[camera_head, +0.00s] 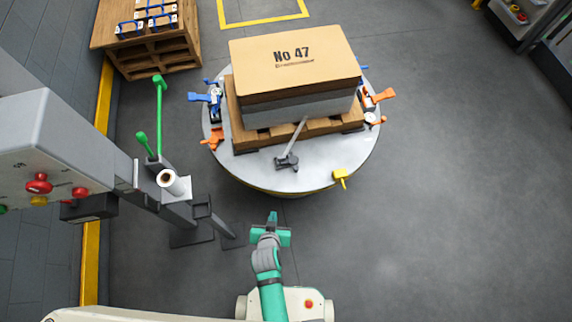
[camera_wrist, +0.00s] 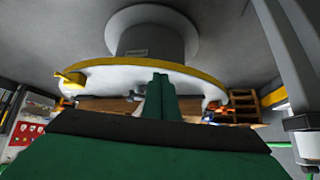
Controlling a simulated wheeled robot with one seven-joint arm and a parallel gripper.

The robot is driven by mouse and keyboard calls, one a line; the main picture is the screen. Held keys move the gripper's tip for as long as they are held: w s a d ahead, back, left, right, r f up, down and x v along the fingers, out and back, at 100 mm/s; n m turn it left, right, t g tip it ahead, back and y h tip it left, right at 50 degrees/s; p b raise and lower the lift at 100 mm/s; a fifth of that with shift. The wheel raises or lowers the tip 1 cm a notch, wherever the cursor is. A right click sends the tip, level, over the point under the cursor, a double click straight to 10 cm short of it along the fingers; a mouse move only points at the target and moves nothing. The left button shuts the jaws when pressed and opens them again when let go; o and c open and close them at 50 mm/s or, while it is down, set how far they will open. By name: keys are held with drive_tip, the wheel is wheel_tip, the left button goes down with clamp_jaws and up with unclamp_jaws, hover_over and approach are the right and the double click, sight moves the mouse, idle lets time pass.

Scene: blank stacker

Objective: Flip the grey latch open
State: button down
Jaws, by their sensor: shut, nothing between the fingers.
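The grey latch (camera_head: 287,160) sits on the front of the round table (camera_head: 250,172). Its long grey handle slants up and right against the stack. A brown box marked No 47 (camera_head: 295,62) lies on a grey block on a wooden pallet (camera_head: 240,140) there. My gripper (camera_head: 272,217) is in front of the table's near edge, apart from the latch. Its green fingers (camera_wrist: 160,97) are shut with nothing between them.
A yellow latch (camera_head: 341,176) is at the table's front right; it also shows in the wrist view (camera_wrist: 70,78). Blue latches (camera_head: 203,97) and orange latches (camera_head: 380,97) flank the pallet. A grey post stand (camera_head: 180,207) with green levers (camera_head: 158,90) stands left. The floor at right is clear.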

drive_tip(key=w+a+f+m+g+h, duration=0.1)
drive_tip(key=w+f+g+h, duration=0.1)
drive_tip(key=w, duration=0.4)
drive_tip(key=w+a+f+m+g+h, duration=0.1)
drive_tip(key=w+a, duration=0.1)
drive_tip(key=w, duration=0.5)
drive_tip(key=w+a+r+m+g+h, duration=0.2)
drive_tip(key=w+r+h, duration=0.2)
drive_tip(key=w+r, duration=0.4)
drive_tip(key=shift+w+a+r+g, duration=0.3)
drive_tip(key=shift+r, duration=0.2)
drive_tip(key=shift+f, duration=0.1)
drive_tip(key=x, duration=0.9)
drive_tip(key=shift+d+f, duration=0.15)
drive_tip(key=d, duration=0.2)
drive_tip(key=shift+s+d+f, duration=0.2)
drive_tip(key=shift+s+d, duration=0.1)
drive_tip(key=shift+s, duration=0.1)
drive_tip(key=shift+s+d, duration=0.2)
drive_tip(key=shift+d, duration=0.5)
